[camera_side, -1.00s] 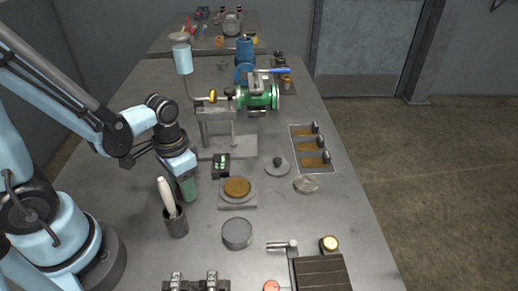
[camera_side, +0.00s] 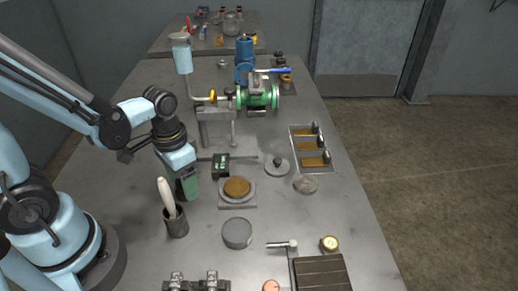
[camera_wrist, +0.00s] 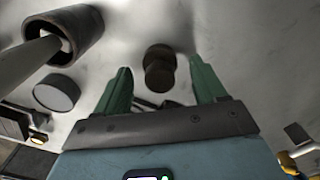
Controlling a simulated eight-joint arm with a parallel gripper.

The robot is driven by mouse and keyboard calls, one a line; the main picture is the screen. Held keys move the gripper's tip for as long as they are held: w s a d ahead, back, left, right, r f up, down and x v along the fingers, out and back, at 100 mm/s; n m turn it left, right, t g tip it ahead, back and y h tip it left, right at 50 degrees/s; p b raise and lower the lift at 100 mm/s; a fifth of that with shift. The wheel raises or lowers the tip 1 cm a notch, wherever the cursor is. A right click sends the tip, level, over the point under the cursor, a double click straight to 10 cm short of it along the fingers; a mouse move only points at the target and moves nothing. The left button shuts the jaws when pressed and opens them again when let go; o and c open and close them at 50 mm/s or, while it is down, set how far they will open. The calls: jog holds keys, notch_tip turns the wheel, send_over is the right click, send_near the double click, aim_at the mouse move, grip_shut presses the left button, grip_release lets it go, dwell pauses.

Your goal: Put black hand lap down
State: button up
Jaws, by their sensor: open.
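The black hand lap (camera_wrist: 159,68), a dark round piece with a knob-like end, shows between my fingertips in the wrist view. It appears to stand on the bench, with gaps to the fingers on both sides. In the side view it is mostly hidden by my fingers. My gripper (camera_side: 181,190) has its green fingers apart, low over the bench behind the cup with the pale handle. The open fingers also show in the wrist view (camera_wrist: 162,88).
A dark cup (camera_side: 177,224) holding a pale handle stands close by. To the right are a small black box (camera_side: 221,166), a plate with a brown disc (camera_side: 237,187), a grey round tin (camera_side: 237,233) and a knobbed grey disc (camera_side: 279,169). The bench's right edge strip is clear.

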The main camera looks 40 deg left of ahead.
jog(key=w+r+t, duration=0.2)
jog(key=r+t, duration=0.1)
jog(key=r, duration=0.3)
jog(key=w+r+n+t, duration=0.1)
jog(key=w+r+t, duration=0.1)
jog(key=r+t, duration=0.2)
jog(key=shift+w+d+r, duration=0.2)
jog(key=shift+w+r, duration=0.15)
jog(key=shift+r, duration=0.5)
dwell(0.7)
jog(key=shift+o, duration=0.4)
